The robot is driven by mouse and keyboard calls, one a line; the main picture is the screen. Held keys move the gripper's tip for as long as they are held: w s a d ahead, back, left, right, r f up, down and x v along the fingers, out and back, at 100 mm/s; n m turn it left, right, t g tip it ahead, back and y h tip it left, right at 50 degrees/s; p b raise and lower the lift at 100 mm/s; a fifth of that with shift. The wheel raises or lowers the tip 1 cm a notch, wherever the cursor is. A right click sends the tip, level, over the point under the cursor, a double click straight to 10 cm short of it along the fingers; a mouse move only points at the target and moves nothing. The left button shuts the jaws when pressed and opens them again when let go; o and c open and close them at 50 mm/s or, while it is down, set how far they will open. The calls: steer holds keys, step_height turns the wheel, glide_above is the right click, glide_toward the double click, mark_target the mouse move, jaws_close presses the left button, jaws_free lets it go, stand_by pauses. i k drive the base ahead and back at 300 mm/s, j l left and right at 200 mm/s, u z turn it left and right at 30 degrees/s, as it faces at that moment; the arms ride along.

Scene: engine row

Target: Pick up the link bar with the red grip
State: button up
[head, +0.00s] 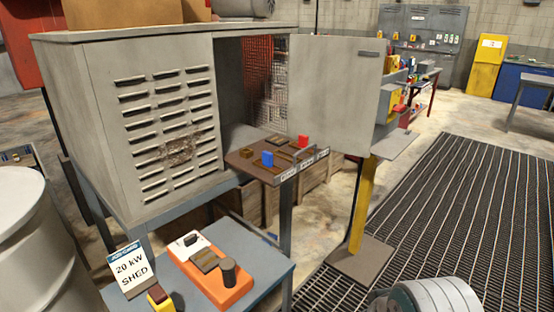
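A small red grip (302,140) stands up on a brown terminal board (262,174) that juts out from the open grey cabinet. The bar under the red grip is too small to make out clearly. A blue grip (267,158) stands on the same board, to the left of and nearer than the red one. Dark and brass-coloured pieces lie around them, and pale labels run along the board's front edge. No gripper fingers show in the head view.
The cabinet's open door (335,95) stands just right of the board. A yellow post (361,205) rises beyond it. A low blue-grey table (262,258) in front holds an orange device (212,278) and a "20 kW SHED" sign (132,269).

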mark_target(303, 140)
steer(key=i+l, duration=0.15)
steer(key=l, duration=0.2)
steer(key=i+l+u, duration=0.1)
steer(key=l, duration=0.25)
steer(key=i+l, duration=0.2)
steer(key=l, duration=0.15)
steer(key=i+l+u, duration=0.1)
steer(key=l, duration=0.3)
steer(key=i+l, duration=0.2)
steer(key=l, duration=0.15)
steer(key=i+u, duration=0.1)
steer(key=i, duration=0.7)
steer(key=i+l+u, duration=0.15)
steer(key=i, duration=0.65)
